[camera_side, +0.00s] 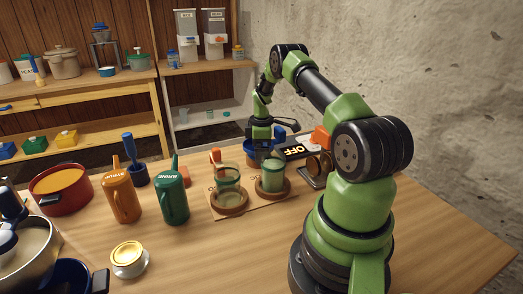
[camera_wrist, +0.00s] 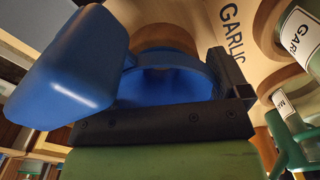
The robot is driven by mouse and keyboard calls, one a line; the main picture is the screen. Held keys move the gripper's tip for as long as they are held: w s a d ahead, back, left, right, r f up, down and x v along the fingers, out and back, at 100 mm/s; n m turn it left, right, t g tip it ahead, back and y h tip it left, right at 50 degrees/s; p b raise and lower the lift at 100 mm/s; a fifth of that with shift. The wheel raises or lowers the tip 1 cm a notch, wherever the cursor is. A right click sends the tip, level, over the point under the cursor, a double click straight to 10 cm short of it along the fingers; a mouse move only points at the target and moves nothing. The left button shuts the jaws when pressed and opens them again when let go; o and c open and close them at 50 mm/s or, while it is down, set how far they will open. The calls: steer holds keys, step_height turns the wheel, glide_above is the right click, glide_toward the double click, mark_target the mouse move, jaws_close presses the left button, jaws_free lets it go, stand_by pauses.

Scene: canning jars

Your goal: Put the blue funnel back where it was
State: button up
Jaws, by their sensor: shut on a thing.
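My gripper (camera_side: 262,132) is at the back of the table, behind the two green-tinted jars. It is shut on the blue funnel (camera_side: 254,155), which is partly hidden by my gripper and the jars. In the wrist view, the funnel's wide blue bowl (camera_wrist: 165,85) sits at the black jaws of my gripper (camera_wrist: 170,118), and a large blue part fills the left. A brown round thing (camera_wrist: 165,38) shows just beyond the funnel, on a pale board marked GARLIC (camera_wrist: 232,30). I cannot tell whether the funnel touches it.
Two jars (camera_side: 228,180) (camera_side: 271,177) stand in wooden rings in front of my gripper. An OFF sign (camera_side: 296,151) is to its right. The green BRINE jug (camera_side: 173,200), orange jug (camera_side: 122,197) and red pot (camera_side: 62,190) stand left.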

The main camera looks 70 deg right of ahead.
steer(key=o, duration=0.6)
steer(key=shift+f, duration=0.1)
